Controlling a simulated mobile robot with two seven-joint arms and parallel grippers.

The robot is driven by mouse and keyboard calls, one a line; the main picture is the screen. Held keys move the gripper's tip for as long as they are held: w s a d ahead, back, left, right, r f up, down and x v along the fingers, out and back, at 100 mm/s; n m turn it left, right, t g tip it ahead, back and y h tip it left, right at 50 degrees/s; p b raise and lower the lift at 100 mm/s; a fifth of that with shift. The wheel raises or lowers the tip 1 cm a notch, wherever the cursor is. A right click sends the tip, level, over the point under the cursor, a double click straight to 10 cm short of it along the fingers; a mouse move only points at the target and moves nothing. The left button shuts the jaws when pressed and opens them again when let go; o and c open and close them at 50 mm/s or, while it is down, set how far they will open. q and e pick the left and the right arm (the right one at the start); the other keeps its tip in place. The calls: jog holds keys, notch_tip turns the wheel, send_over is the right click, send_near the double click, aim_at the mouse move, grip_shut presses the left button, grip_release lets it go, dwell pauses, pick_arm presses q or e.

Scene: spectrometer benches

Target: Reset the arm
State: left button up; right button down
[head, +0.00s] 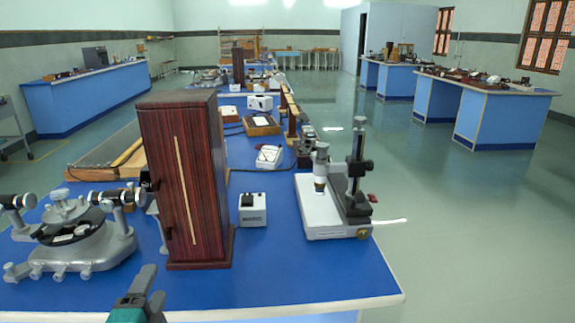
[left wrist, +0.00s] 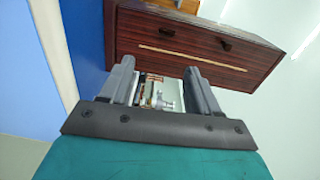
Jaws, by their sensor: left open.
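My left gripper (head: 140,297) is at the bottom of the head view, just off the front edge of the blue bench (head: 290,268). Its fingers are apart with nothing between them. In the left wrist view the open fingers (left wrist: 163,85) point toward the tall dark-red wooden box (left wrist: 190,45), apart from it as far as I can tell. In the head view that box (head: 178,180) stands upright on the bench, with a pale vertical slit in its front. My right gripper is not in view.
A grey spectrometer (head: 75,240) stands left of the box. A small white box (head: 252,209) and a white-based microscope (head: 333,200) stand to the right. Meters and wooden apparatus (head: 262,125) fill the bench behind.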

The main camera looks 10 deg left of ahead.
pick_arm(q)
jog(key=s+d+f+n+g+h, duration=0.3)
jog(key=s+d+f+n, duration=0.3)
jog(key=f, duration=0.3)
jog(key=s+d+f+n+g+h, duration=0.3)
jog(key=s+d+f+n, duration=0.3)
jog(key=f, duration=0.3)
jog(key=shift+d+f+g, duration=0.15)
jog(key=shift+d+g, duration=0.15)
jog(key=shift+d, duration=0.25)
jog(key=shift+s, duration=0.1)
